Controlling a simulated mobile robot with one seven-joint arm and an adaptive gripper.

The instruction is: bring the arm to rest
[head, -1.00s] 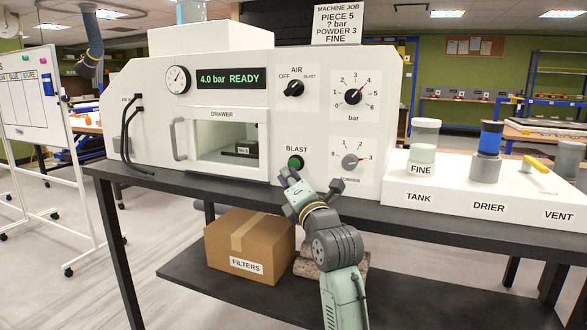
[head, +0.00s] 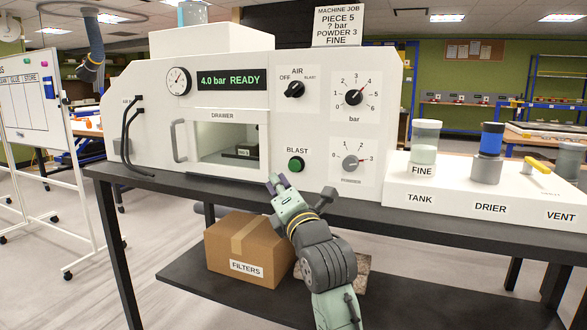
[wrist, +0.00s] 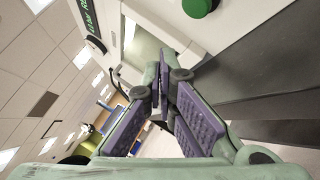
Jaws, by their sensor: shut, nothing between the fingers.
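My gripper (head: 275,182) is in front of the white machine (head: 230,98), just below the drawer window and left of the green BLAST button (head: 296,164). Its fingers are shut and empty. In the wrist view the purple finger pads (wrist: 160,115) come together at their tips, and the green button (wrist: 199,6) shows at the top edge. My gripper stands apart from the button. The machine's display (head: 231,79) reads 4.0 bar READY. The AIR knob (head: 294,90), bar knob (head: 354,97) and powder knob (head: 351,161) are on the front panel.
The dark bench top (head: 430,214) runs under the machine. A FILTERS box (head: 248,250) stands on the lower shelf beneath my gripper. On the right are the tank (head: 424,142), drier (head: 488,152) and yellow vent lever (head: 538,164). A drawer handle (head: 178,140) sticks out at left.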

